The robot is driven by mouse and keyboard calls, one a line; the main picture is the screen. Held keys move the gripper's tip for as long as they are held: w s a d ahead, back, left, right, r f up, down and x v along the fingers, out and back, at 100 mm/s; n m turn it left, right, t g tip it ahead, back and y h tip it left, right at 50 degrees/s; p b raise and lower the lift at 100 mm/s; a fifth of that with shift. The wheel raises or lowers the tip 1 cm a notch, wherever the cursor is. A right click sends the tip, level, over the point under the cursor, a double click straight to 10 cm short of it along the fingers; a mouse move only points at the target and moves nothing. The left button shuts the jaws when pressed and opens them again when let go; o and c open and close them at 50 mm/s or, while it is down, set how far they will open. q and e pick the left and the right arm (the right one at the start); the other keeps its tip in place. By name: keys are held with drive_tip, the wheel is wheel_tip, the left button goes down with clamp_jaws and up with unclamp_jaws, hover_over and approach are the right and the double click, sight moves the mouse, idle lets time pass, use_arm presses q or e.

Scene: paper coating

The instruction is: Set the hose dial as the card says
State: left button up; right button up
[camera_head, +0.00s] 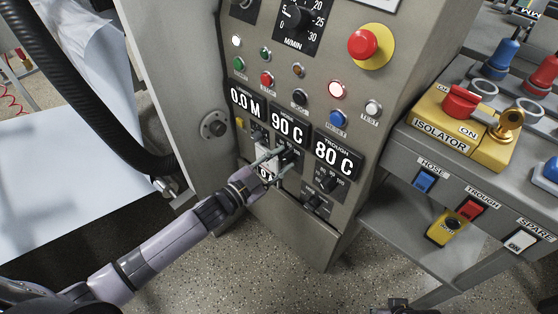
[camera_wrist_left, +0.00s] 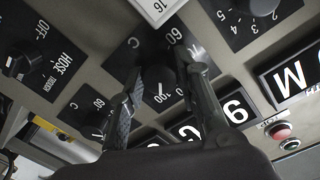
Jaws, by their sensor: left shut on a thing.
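My left gripper (camera_head: 275,157) reaches the dark dial under the "90 C" display (camera_head: 288,127). In the left wrist view the left gripper (camera_wrist_left: 160,92) has its fingers shut on either side of this round black dial (camera_wrist_left: 161,76). The dial's plate shows "60", "100" and "C", and a white pointer line shows on the knob. The fingers and wrist hide part of the scale and the dial's name. A white card (camera_wrist_left: 157,8) reading "16" is cut by the top edge of the wrist view. A dark part at the bottom edge of the head view may be my right gripper (camera_head: 397,304).
The "TROUGH 80 C" display (camera_head: 334,155) and its dial (camera_head: 327,184) sit close on the right. Push buttons and a red emergency stop (camera_head: 369,43) are above. A yellow isolator box (camera_head: 455,125) stands on the right bench. A selector knob (camera_wrist_left: 22,62) is at left in the wrist view.

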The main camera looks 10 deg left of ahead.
use_arm(q)
drive_tip(key=o, duration=1.2)
drive_tip(key=v, duration=1.2)
